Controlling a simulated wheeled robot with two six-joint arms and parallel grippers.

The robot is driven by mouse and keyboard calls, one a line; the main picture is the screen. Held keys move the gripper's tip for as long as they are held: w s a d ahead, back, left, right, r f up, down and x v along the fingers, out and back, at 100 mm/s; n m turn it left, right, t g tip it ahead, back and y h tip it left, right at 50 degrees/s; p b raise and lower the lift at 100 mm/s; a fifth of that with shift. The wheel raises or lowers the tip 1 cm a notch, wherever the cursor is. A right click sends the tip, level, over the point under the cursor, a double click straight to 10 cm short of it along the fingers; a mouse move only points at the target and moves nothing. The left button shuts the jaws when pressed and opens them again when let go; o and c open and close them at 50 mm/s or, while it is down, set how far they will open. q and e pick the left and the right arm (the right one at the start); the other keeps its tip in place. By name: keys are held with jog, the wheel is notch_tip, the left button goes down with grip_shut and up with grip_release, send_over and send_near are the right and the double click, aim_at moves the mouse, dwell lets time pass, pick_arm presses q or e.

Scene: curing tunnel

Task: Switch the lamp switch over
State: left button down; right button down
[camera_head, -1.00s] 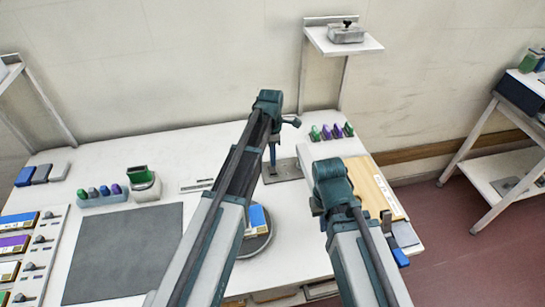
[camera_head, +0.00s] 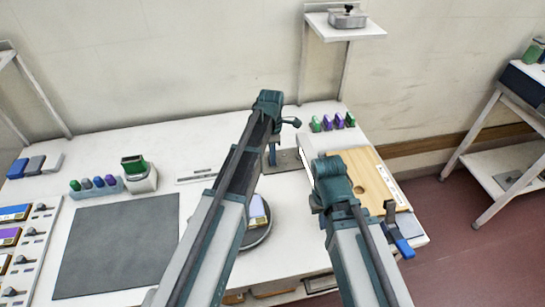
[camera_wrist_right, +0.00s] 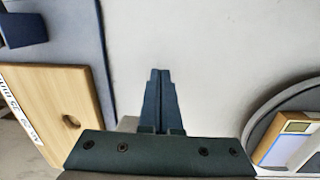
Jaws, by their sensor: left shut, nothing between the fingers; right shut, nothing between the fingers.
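I cannot tell for certain which part is the lamp switch. A panel (camera_head: 50,250) with several dark levers beside coloured labels lies at the far left. A black bracket with a blue bar (camera_head: 403,243) stands at the table's right front corner. My left gripper (camera_head: 272,162) points down, shut and empty, near a grey plate (camera_head: 291,160) at the table's back; my arm partly hides it. My right gripper (camera_wrist_right: 160,73) is shut and empty in the right wrist view, over bare table between a wooden board (camera_wrist_right: 45,105) and a round disc (camera_wrist_right: 254,115). My arm hides it in the head view.
A grey mat (camera_head: 115,245) lies at the left. Several coloured pieces in a rack (camera_head: 97,193) and a green-topped unit (camera_head: 142,175) stand behind it. A wall shelf (camera_head: 365,33) holds a metal box with a black knob (camera_head: 348,17). Bare table lies around the disc.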

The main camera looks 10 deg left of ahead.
pick_arm(q)
jog(key=shift+w, duration=0.1)
jog(key=shift+w+a+r, duration=0.25)
jog(key=shift+w+a, duration=0.05)
jog(key=shift+w, duration=0.35)
pick_arm(e)
jog(key=shift+r, duration=0.25)
pick_arm(q)
jog(key=shift+p, duration=0.3)
pick_arm(e)
jog(key=shift+r, duration=0.1)
